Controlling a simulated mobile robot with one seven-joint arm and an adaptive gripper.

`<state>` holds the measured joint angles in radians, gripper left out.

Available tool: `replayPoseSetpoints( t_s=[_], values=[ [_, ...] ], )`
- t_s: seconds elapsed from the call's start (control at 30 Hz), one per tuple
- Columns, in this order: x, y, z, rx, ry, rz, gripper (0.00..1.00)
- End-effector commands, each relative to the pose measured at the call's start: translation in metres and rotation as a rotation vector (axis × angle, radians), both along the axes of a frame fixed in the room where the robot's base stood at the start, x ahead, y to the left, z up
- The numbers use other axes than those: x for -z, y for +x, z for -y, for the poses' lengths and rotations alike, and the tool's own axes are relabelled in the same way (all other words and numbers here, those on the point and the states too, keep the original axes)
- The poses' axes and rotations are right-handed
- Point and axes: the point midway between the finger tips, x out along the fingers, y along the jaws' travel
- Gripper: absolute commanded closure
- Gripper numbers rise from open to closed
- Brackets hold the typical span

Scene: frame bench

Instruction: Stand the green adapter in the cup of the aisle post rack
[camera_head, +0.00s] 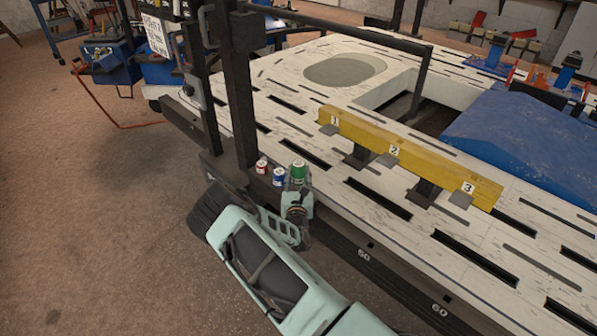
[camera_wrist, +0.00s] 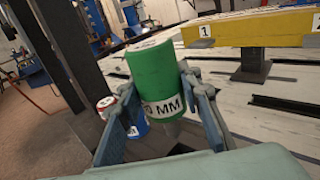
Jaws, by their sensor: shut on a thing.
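The green adapter (camera_head: 298,170) stands roughly upright in my gripper (camera_head: 297,184) beside the dark post. In the wrist view the green adapter (camera_wrist: 155,72) sits between the two fingers of my gripper (camera_wrist: 160,88), which are shut on its sides. It has a white label reading "MM" low on its side and a narrower grey stem below. A red adapter (camera_head: 261,167) and a blue adapter (camera_head: 279,176) stand to its left by the post. The rack's cup cannot be made out; my gripper and the green adapter cover that area.
The dark post (camera_head: 240,95) rises close to the left of the adapters. The slotted white bench (camera_head: 345,205) lies to the right. A yellow beam (camera_head: 410,157) numbered 1 to 3 stands on it. The aisle floor (camera_head: 90,220) at left is open.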

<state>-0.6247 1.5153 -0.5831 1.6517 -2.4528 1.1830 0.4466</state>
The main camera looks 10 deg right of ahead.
Motion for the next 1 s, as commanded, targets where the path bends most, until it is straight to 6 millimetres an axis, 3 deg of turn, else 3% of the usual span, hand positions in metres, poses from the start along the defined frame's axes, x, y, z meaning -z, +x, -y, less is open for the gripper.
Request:
replayPoseSetpoints(
  t_s=[0.3, 1.0],
  values=[
    [0.022, 0.001, 0.000, 0.000, 0.000, 0.004, 1.00],
    [0.020, 0.000, 0.000, 0.000, -0.001, 0.004, 1.00]
  ],
)
